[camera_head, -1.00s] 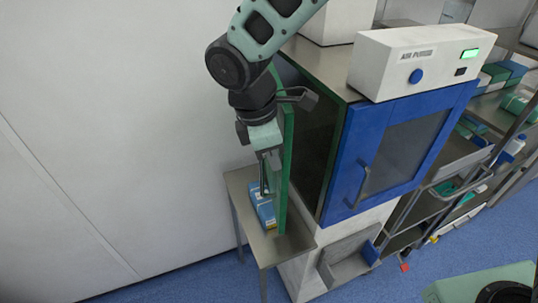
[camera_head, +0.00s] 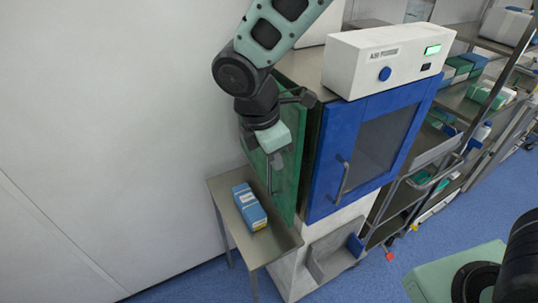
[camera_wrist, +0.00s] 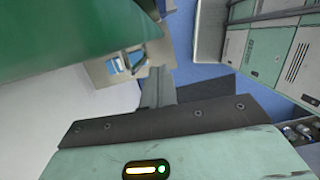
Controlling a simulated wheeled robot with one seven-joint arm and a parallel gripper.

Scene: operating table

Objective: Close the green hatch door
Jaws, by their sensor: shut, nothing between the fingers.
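The green hatch door (camera_head: 290,180) is on the left side of the cabinet, with its outer face and a vertical grey handle (camera_head: 269,180) showing in the head view. A narrow dark gap shows between its near edge and the cabinet. The door also fills the upper left of the wrist view (camera_wrist: 70,35). My gripper (camera_head: 276,160) is shut and empty, on the outer side of the door near the top of the handle. Its closed fingers show in the wrist view (camera_wrist: 158,85). I cannot tell whether they touch the door.
The cabinet's blue front door (camera_head: 330,165) is shut, with a white unit (camera_head: 350,65) on top. A steel side table (camera_head: 275,245) holds blue boxes (camera_head: 249,206) below the hatch. A white wall (camera_head: 100,120) is close on the left. Shelves (camera_head: 470,100) stand at right.

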